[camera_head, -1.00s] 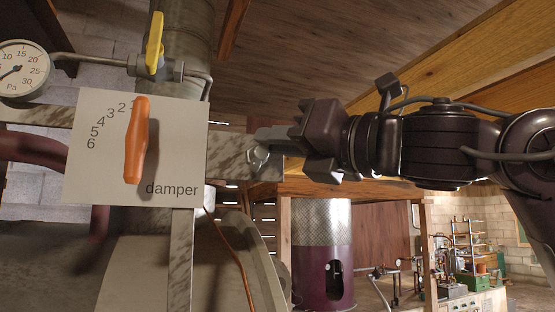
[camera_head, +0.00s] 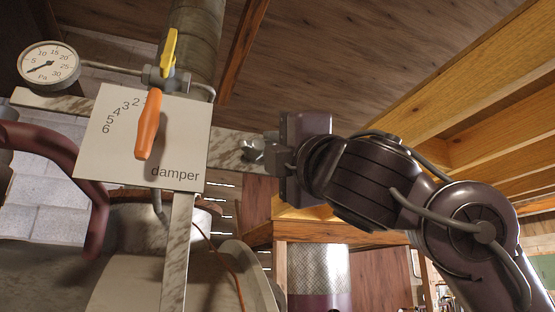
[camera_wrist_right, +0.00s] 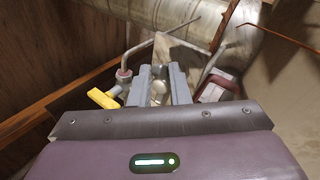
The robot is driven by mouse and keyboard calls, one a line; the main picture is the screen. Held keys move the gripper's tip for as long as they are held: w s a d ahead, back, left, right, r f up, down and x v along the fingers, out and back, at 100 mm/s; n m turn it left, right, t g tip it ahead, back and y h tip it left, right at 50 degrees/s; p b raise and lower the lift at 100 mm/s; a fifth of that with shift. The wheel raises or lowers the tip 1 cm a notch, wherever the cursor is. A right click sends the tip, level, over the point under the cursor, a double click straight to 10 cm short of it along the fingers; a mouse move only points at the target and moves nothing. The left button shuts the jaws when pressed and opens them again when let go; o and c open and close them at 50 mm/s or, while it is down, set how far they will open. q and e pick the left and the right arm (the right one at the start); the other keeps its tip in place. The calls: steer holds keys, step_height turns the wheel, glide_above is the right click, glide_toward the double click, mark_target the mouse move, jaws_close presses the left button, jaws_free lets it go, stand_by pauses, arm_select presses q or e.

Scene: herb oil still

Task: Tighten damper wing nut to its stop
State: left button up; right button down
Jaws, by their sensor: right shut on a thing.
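The damper plate (camera_head: 110,165) is white with the word "damper" and a number scale, and its orange handle (camera_head: 149,125) points up near the low numbers. To its right, the grey metal wing nut (camera_head: 251,150) sits on a mottled metal strap (camera_head: 224,148). My right gripper (camera_head: 264,153) reaches in from the right and is shut on the wing nut, its fingers partly hiding it. In the right wrist view the two grey fingers (camera_wrist_right: 163,82) stand on either side of the nut (camera_wrist_right: 158,88). My left gripper is not in view.
A pressure gauge (camera_head: 48,64) and a yellow valve lever (camera_head: 169,51) are above the plate; the lever (camera_wrist_right: 103,98) also shows beside the fingers in the wrist view. A metal duct (camera_head: 194,40) rises behind. A wooden beam (camera_head: 455,95) runs above my right arm.

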steer(key=m+h, duration=0.1)
steer(key=m, duration=0.1)
steer(key=m+t+h+b, duration=0.1)
steer(key=f+m+h, duration=0.1)
steer(key=m, duration=0.1)
steer(key=shift+a+m+t+h+b, duration=0.3)
steer(key=shift+t+h+b, duration=0.1)
steer(key=shift+m, duration=0.4)
